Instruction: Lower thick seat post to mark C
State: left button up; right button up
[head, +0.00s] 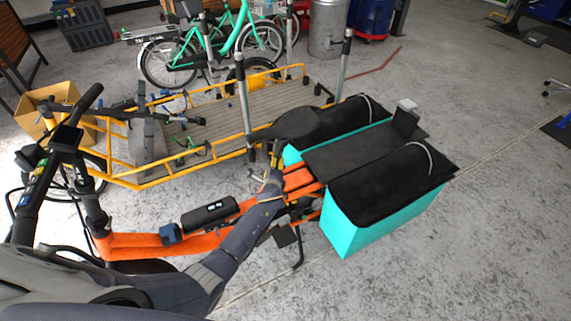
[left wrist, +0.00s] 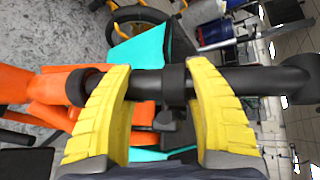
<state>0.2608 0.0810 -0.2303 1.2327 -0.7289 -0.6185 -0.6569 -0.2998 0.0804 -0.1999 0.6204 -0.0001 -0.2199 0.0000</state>
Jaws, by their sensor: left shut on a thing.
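The orange cargo bike (head: 140,244) stands in front of me, its black saddle (head: 300,124) tilted toward the rear bags. My left gripper (head: 274,158) is just below the saddle's front. In the left wrist view its yellow fingers (left wrist: 160,78) stand either side of a stretch of the thick black seat post (left wrist: 147,83), shut on it. A dark collar (left wrist: 175,84) shows between the fingers. The post runs from the orange frame (left wrist: 52,85) at left to a black part at right. Mark C cannot be made out. My right gripper is in neither view.
Turquoise bags with black tops (head: 365,225) hang at the bike's rear. The handlebar (head: 78,108) is at left. A yellow cargo bike (head: 150,182) with a flat deck stands close behind. Green bikes (head: 224,45) are further back.

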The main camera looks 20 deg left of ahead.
pick_arm(q)
jog(key=shift+s+f, duration=0.1)
jog(key=shift+f, duration=0.15)
jog(key=o, duration=1.6)
jog(key=shift+s, duration=0.15)
jog(key=shift+s, duration=0.2)
jog(key=shift+r+v, duration=0.15)
jog(key=shift+v, duration=1.7)
jog(key=shift+r+v, duration=0.15)
jog(key=shift+v, duration=1.7)
jog(key=shift+w+d, duration=0.1)
jog(key=shift+w, duration=0.05)
